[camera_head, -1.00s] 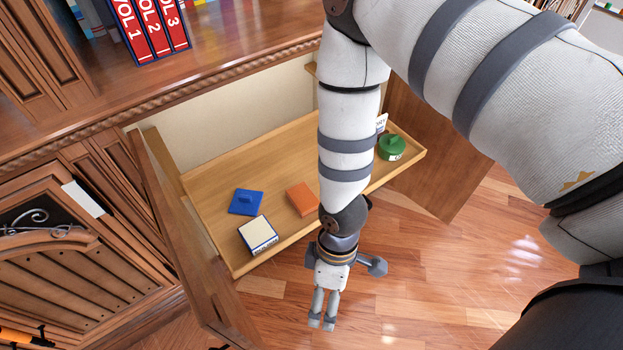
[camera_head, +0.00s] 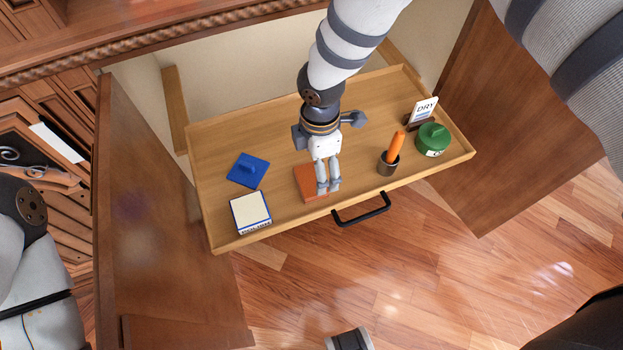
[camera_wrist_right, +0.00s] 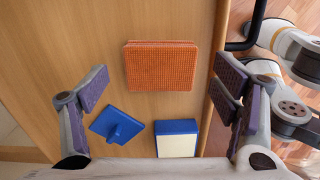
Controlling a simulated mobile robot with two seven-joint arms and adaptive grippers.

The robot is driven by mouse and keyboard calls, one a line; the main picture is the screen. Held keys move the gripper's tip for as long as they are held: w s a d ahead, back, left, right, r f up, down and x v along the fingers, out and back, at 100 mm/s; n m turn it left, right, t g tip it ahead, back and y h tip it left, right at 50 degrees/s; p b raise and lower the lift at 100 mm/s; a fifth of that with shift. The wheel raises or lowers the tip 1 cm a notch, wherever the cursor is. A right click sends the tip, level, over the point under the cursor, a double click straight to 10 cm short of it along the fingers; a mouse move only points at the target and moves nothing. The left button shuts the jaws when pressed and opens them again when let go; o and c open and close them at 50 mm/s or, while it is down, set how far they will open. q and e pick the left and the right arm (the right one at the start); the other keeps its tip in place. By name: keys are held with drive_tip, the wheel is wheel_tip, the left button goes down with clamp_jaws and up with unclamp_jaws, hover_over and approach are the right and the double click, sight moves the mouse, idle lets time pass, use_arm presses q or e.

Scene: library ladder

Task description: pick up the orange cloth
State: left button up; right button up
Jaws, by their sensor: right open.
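The orange cloth (camera_head: 304,186) is a small folded rectangle lying flat in the pulled-out wooden drawer (camera_head: 218,243), near its front edge. It also shows whole in the right wrist view (camera_wrist_right: 161,66), ahead of the fingers. My right gripper (camera_head: 327,188) points down over the cloth and hides part of it in the head view. In the wrist view the right gripper's padded fingers (camera_wrist_right: 160,88) are wide apart with nothing between them. I cannot tell its exact height above the cloth. My left gripper is out of sight.
A blue knobbed piece (camera_head: 247,171) and a blue-and-cream box (camera_head: 250,212) lie left of the cloth. Right of it stand a dark cup (camera_head: 388,165) with an orange stick, a green pot (camera_head: 432,139) and a "DRY" card (camera_head: 424,110). Open doors flank the drawer.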

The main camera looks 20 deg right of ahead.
sight(315, 177)
drive_tip(key=f, duration=0.5)
drive_tip(key=shift+a+f+b, duration=0.1)
drive_tip(key=shift+a+b, duration=0.2)
drive_tip(key=shift+b, duration=0.05)
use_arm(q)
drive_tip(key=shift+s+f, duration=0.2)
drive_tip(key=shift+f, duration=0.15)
use_arm(e)
drive_tip(key=c, duration=0.7)
